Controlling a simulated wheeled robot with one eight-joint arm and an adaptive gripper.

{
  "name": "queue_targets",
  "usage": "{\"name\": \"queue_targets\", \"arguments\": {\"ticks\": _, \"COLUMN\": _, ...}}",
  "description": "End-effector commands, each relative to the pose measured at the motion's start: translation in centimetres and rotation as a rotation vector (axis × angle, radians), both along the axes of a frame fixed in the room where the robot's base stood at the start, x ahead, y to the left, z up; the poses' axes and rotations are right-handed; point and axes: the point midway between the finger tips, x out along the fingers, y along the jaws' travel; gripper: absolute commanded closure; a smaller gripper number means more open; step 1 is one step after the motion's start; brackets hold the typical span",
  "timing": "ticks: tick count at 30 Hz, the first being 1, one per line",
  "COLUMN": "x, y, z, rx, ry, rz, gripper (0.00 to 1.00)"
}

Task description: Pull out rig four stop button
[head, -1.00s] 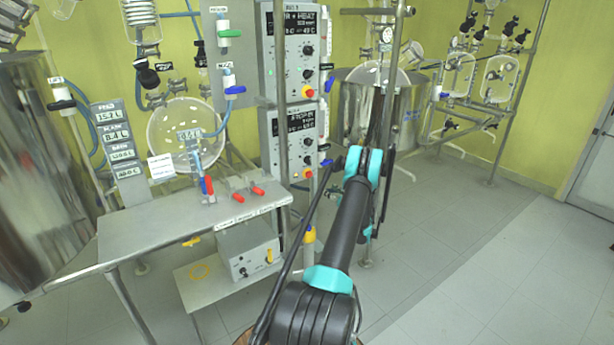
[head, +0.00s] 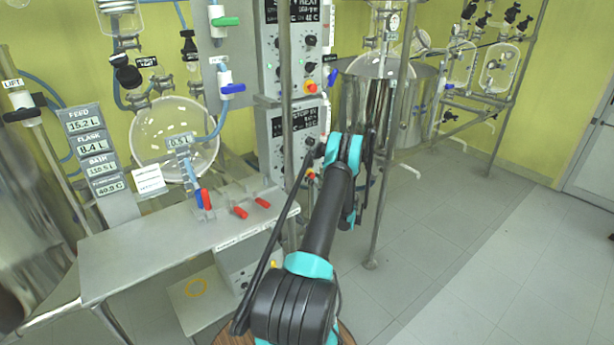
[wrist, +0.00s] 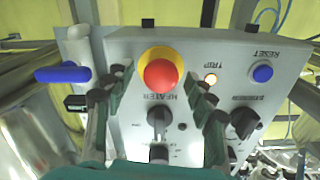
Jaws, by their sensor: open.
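In the wrist view a red mushroom stop button (wrist: 161,82) with a yellow collar sits on a grey control box (wrist: 205,60), seen upside down. My gripper (wrist: 157,92) is open, with its dark fingers on either side of the button in the picture; I cannot tell whether they touch it. In the head view my arm reaches toward two stacked control boxes, an upper one (head: 268,62) and a lower one (head: 266,135). The upper stop button (head: 311,86) is clear; the lower one (head: 311,173) is partly hidden by my arm. No rig number is readable.
Beside the button are a lit trip lamp (wrist: 210,78), a blue reset button (wrist: 262,73), a heater knob (wrist: 158,120) and a blue-handled valve (wrist: 62,73). A steel bench (head: 150,250) stands left of my arm, and a thin upright post (head: 385,190) right. Floor at right is clear.

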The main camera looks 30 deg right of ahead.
Motion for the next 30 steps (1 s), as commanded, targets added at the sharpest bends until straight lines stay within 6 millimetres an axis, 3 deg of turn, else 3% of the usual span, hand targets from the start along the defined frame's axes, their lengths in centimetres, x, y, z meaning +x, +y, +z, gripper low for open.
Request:
{"name": "queue_targets", "arguments": {"ticks": 8, "x": -0.05, "y": -0.04, "z": 0.00, "rx": 0.000, "ry": 0.000, "rz": -0.001, "gripper": 0.45}}
{"name": "queue_targets", "arguments": {"ticks": 21, "x": -0.03, "y": -0.02, "z": 0.01, "rx": 0.000, "ry": 0.000, "rz": 0.000, "gripper": 0.99}}
{"name": "queue_targets", "arguments": {"ticks": 30, "x": -0.05, "y": -0.04, "z": -0.01, "rx": 0.000, "ry": 0.000, "rz": -0.001, "gripper": 1.00}}
